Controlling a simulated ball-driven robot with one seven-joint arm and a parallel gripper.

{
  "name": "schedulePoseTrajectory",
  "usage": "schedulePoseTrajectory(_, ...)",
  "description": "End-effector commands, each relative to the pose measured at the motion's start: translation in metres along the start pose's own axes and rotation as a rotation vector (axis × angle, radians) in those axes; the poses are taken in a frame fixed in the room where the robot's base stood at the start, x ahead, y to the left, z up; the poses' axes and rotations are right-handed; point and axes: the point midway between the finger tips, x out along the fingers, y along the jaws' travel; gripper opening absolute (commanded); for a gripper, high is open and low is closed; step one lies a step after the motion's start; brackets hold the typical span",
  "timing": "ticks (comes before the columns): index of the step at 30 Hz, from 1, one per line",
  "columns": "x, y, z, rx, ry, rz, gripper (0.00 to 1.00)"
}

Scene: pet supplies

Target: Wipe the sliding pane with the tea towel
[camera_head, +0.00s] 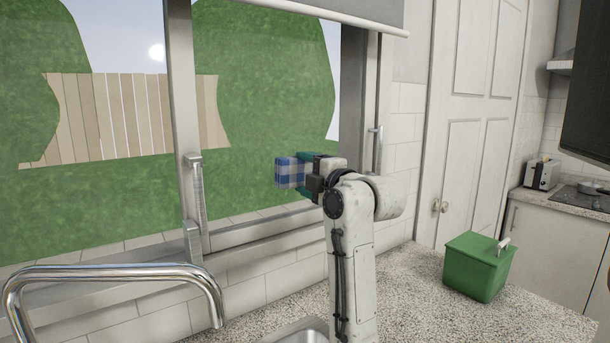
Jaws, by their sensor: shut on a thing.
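The tea towel (289,172) is a folded blue and white checked cloth at the end of my gripper (306,175). My gripper is shut on it, and my arm hides part of the hold. The towel is in front of the right-hand window pane (260,90), which has a metal frame and shows green hedge behind it. I cannot tell whether the towel touches the glass. A handle (195,190) stands upright on the frame left of the towel, and another (376,150) is on the right frame.
A chrome tap (120,272) arches at the lower left, near a sink edge (300,333). A green caddy (478,266) stands on the speckled worktop (425,310). A grey blind (350,10) hangs over the window's top. A toaster (542,173) is far right.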

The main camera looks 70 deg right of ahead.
Motion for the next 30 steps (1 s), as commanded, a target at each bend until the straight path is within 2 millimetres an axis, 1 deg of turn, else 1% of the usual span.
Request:
schedulePoseTrajectory(1, 0.0, 0.0, 0.005, 0.0, -0.003, 0.001, 0.47)
schedulePoseTrajectory(10, 0.002, 0.0, 0.03, 0.001, -0.003, -0.001, 0.47)
schedulePoseTrajectory(20, 0.003, 0.0, 0.04, 0.001, -0.003, -0.001, 0.47)
schedulePoseTrajectory(30, 0.002, 0.001, 0.065, 0.002, -0.005, -0.002, 0.47)
